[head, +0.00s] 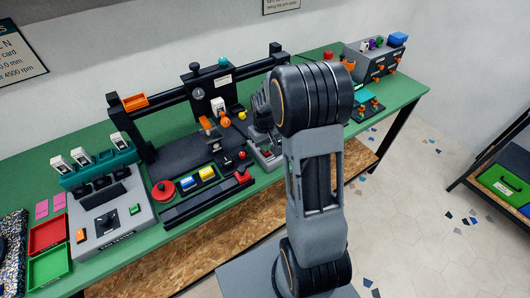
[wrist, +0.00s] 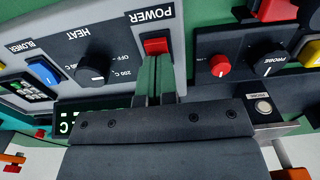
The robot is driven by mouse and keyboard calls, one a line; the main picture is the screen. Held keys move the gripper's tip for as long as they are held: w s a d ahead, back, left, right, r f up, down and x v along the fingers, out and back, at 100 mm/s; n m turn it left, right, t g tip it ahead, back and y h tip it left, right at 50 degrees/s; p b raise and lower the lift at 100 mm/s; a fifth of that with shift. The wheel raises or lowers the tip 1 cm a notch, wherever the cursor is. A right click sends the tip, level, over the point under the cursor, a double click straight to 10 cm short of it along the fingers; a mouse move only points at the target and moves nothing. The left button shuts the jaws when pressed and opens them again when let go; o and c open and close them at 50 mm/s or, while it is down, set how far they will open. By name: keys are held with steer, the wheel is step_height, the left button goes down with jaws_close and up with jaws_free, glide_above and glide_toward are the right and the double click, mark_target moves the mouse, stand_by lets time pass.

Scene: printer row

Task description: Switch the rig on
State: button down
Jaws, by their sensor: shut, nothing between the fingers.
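The grey rig panel (wrist: 115,20) fills the upper left of the wrist view, its lettering upside down. On it is a red rocker switch (wrist: 155,45) labelled POWER. My gripper (wrist: 155,60) is shut and empty, its green fingertips right at the rocker's near edge. They hide part of the switch; I cannot tell whether they touch it or which way it is tipped. A display (wrist: 75,123) shows green characters, partly hidden by the gripper. In the head view, my arm hides the fingertips and most of this panel.
Beside the rocker are a black HEAT knob (wrist: 93,67) and a blue BLOWER switch (wrist: 45,71). The green bench (head: 410,90) is crowded with fixtures around my arm.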

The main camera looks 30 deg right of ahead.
steer(key=shift+r+p, duration=2.55)
steer(key=shift+r, duration=0.9)
